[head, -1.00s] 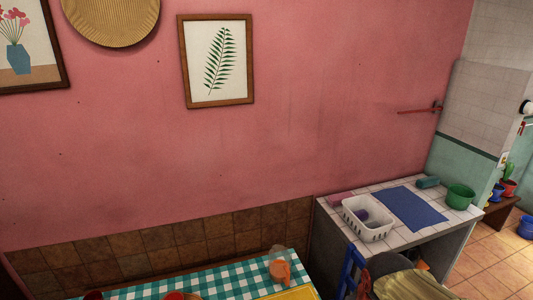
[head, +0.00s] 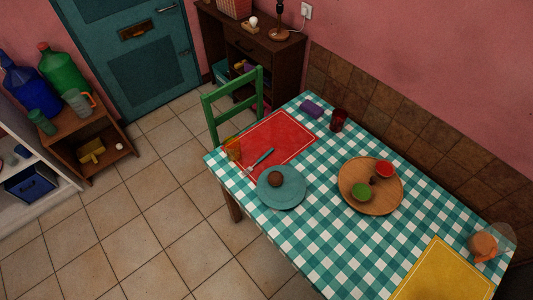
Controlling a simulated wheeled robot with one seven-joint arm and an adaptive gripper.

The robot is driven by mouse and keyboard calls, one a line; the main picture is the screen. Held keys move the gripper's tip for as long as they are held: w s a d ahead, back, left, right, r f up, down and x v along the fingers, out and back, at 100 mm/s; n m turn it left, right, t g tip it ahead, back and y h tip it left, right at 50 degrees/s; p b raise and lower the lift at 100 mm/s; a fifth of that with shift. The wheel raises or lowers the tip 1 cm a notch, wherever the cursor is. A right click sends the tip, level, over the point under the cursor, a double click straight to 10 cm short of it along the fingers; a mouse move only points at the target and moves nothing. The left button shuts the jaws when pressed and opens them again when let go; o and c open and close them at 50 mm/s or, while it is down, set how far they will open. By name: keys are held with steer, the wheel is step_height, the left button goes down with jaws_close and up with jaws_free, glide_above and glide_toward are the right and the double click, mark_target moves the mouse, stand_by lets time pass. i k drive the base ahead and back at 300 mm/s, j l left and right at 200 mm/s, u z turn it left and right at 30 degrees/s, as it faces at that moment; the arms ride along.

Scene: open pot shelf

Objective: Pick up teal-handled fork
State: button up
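The teal-handled fork (head: 259,160) lies on the table in the head view, on the red placemat (head: 278,133) just above a teal plate (head: 290,193). Its teal handle points up and to the right, and its metal end points down and to the left. A round brown thing (head: 275,179) sits on the plate. My gripper is not in view.
The table has a checked teal and white cloth (head: 325,236). An amber cup (head: 232,148) stands left of the fork. A green chair (head: 231,103) stands at the table's far-left edge; tiled floor is free at left.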

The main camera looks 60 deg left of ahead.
mark_target(250, 169)
steer(key=u, duration=2.5)
